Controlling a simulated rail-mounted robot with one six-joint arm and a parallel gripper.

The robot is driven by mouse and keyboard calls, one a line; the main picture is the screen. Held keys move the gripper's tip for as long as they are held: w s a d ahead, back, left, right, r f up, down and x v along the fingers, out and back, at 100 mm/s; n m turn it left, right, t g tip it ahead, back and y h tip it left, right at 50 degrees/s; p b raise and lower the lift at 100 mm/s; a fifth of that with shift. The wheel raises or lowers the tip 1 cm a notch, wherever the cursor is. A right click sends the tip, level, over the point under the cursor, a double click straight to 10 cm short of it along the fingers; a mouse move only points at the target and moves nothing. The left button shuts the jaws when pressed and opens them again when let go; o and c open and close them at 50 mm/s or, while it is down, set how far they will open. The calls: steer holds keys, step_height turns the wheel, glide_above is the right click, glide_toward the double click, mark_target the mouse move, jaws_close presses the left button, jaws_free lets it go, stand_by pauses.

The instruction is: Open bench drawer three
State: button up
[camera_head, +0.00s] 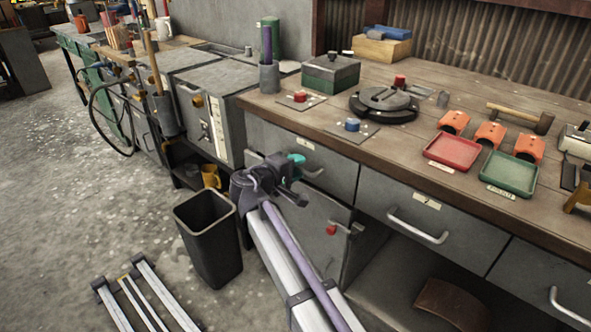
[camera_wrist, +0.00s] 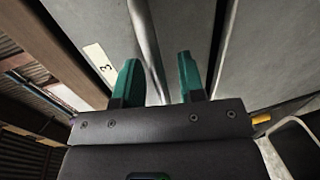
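Bench drawer three (camera_head: 267,137) is a grey drawer front at the left end of the wooden-topped workbench. It appears shut. Its label with the number 3 (camera_wrist: 100,65) shows in the wrist view. A light metal handle bar (camera_wrist: 147,35) runs lengthwise in the wrist view, and its right end shows in the head view (camera_head: 315,174). My gripper (camera_wrist: 160,75) is at the drawer front with its two green fingers apart. The bar lies between the fingers, with gaps beside it. In the head view my gripper (camera_head: 297,160) hides part of the handle.
Below is a grey cabinet door (camera_head: 310,235) with a red tag, seemingly ajar. A black bin (camera_head: 208,240) stands on the floor to the left. Another drawer (camera_head: 425,215) is to the right. Trays (camera_head: 510,173) and tools lie on the bench top.

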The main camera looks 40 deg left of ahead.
jaws_close()
stand_by(0.3)
steer(key=shift+s, duration=0.1)
